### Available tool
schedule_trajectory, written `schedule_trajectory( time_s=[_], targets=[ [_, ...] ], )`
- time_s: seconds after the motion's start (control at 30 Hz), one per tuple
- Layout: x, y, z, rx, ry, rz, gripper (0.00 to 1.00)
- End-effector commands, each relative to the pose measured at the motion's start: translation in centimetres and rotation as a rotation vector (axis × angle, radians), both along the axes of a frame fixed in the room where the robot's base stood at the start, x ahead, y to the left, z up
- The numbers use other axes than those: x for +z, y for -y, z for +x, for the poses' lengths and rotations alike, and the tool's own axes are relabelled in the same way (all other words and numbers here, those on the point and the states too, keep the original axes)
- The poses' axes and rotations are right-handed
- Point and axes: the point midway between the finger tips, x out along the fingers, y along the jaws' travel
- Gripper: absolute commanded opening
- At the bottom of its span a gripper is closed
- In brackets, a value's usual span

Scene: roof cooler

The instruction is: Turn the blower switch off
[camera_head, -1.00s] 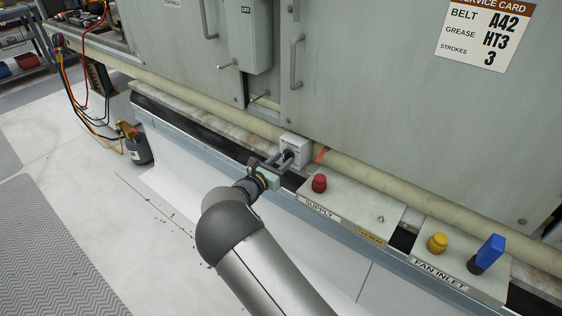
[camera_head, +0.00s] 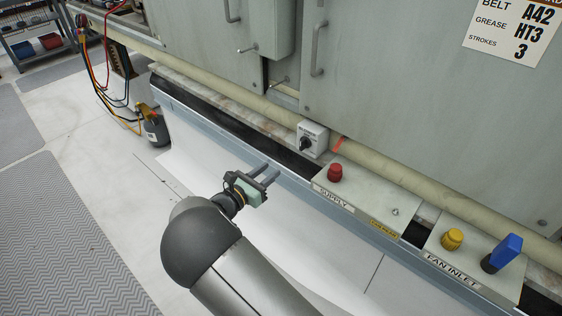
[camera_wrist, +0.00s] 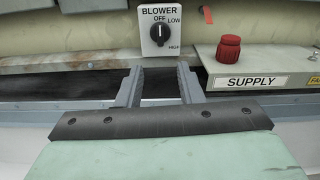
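The blower switch (camera_head: 312,139) is a small white box with a black knob, on the ledge below the grey cabinet. In the wrist view its knob (camera_wrist: 160,33) shows a white line standing upright, in line with the OFF label at the top; LOW and HIGH are on the right. My gripper (camera_head: 269,172) is in front of the ledge, lower left of the switch and apart from it. In the wrist view my gripper (camera_wrist: 160,83) has its two fingers spread with nothing between them, below the switch.
A red knob (camera_head: 335,172) on the SUPPLY box (camera_head: 368,192) stands just right of the switch. Farther right are a yellow knob (camera_head: 452,239) and a blue lever (camera_head: 502,252). A beige pipe (camera_head: 375,165) runs behind. Open floor lies to the left.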

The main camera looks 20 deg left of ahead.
Motion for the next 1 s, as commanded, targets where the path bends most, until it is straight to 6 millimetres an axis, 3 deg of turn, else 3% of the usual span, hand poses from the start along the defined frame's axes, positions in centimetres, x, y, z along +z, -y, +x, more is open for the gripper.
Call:
schedule_trajectory(
  time_s=[0.1, 0.27, 0.83, 0.93, 1.0],
  targets=[
    [0.0, -0.6, -1.8, 0.001, -0.001, 0.0, 0.34],
    [0.0, -0.9, -2.9, -0.001, 0.0, -0.001, 0.34],
    [0.0, -1.0, -3.1, -0.001, 0.0, -0.001, 0.34],
    [0.9, 0.8, -2.2, -0.051, -0.018, 0.037, 0.34],
    [2.0, 3.6, -1.2, -0.127, -0.047, 0.097, 0.34]
  ],
)
